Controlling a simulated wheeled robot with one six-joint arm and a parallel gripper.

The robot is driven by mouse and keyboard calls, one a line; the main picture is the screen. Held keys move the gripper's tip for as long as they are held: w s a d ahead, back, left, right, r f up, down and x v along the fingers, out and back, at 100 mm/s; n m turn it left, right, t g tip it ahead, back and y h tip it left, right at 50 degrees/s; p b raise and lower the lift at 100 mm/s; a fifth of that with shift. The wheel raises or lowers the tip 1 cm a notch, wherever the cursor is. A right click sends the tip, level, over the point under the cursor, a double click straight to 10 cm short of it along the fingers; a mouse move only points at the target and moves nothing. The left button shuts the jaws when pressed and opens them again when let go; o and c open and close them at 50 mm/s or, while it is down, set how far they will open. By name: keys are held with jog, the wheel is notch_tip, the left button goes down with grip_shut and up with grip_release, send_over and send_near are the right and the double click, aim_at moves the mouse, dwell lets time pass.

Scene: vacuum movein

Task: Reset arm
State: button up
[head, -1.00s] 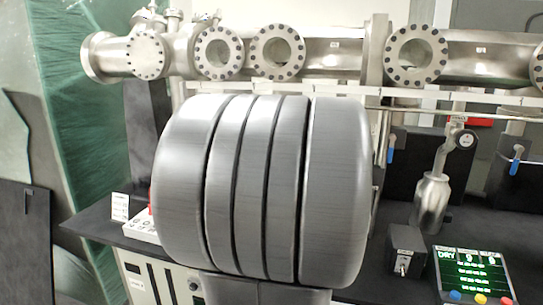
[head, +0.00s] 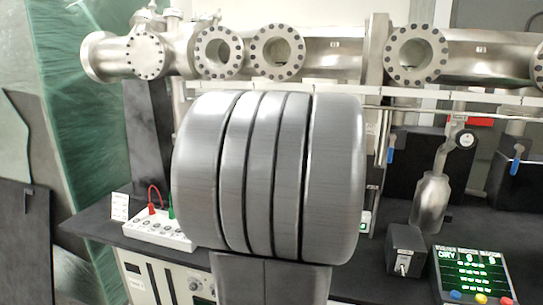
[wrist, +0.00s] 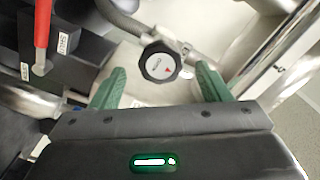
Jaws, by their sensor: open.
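My gripper (wrist: 158,88) shows in the wrist view, with two green fingers spread wide apart and nothing between them. A black round valve knob (wrist: 160,66) with a white face and a red mark lies beyond the fingertips, near the middle of the gap. I cannot tell how far off it is. In the head view my own large grey ribbed arm link fills the middle and hides the gripper.
Steel flanged pipes (head: 330,52) run across the back. On the dark bench (head: 105,225) stand a white box with red and green leads (head: 158,236), a steel bottle with a valve (head: 430,200), a small switch box (head: 405,250) and a lit display panel (head: 472,275).

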jog(key=x, duration=0.4)
jog(key=shift+w, duration=0.25)
jog(key=shift+w+d+n, duration=0.1)
jog(key=shift+w+n, duration=0.15)
jog(key=shift+n, duration=0.05)
jog(key=n+p, duration=0.1)
jog(key=n, duration=0.2)
jog(key=shift+s, duration=0.2)
jog(key=n+p, duration=0.1)
jog(key=n, duration=0.4)
jog(key=shift+n, duration=0.4)
jog(key=n+p, duration=0.1)
jog(key=n, duration=0.4)
jog(key=shift+d, duration=0.1)
jog(key=n+p, duration=0.1)
jog(key=n, duration=0.3)
